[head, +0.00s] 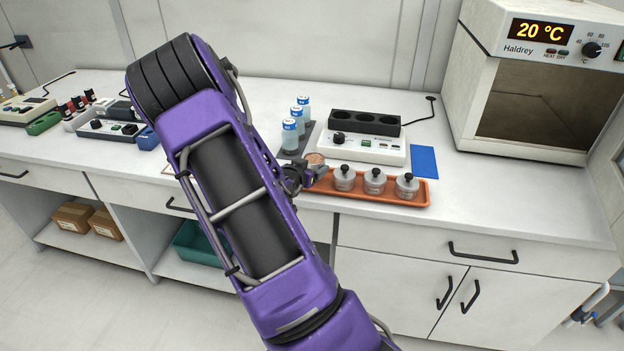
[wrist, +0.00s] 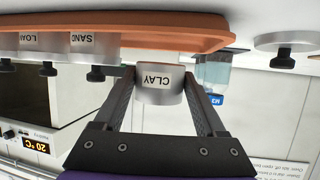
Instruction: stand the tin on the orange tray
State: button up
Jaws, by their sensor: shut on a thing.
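My gripper (wrist: 160,98) is shut on a silver tin (wrist: 158,85) labelled CLAY, one finger on each side. The wrist view is upside down. In the head view the tin (head: 315,159) shows an open top with brown contents, at the left end of the orange tray (head: 385,200); my gripper (head: 302,177) is partly hidden by my arm. In the wrist view the tin's base appears apart from the tray's rim (wrist: 190,44). Several lidded silver pots, including one labelled SAND (wrist: 92,40) and one labelled LOAM (wrist: 32,40), stand on the tray.
Blue-capped bottles (head: 290,135) stand close behind and left of the tin. A white instrument (head: 362,148) with a black block and a blue mat (head: 424,161) lie behind the tray. An oven (head: 530,90) stands at right. A knobbed silver lid (wrist: 287,42) shows in the wrist view.

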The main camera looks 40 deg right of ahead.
jog(key=shift+f, duration=1.7)
jog(key=shift+f+b, duration=0.2)
jog(key=shift+b, duration=0.25)
jog(key=o, duration=1.5)
jog(key=shift+c, duration=0.2)
jog(key=shift+a+r+p, duration=0.2)
jog(key=shift+r+p, duration=0.1)
jog(key=p+v, duration=0.1)
jog(key=v, duration=1)
jog(key=shift+s+a, duration=0.2)
jog(key=shift+s, duration=0.1)
jog(key=shift+r, duration=0.15)
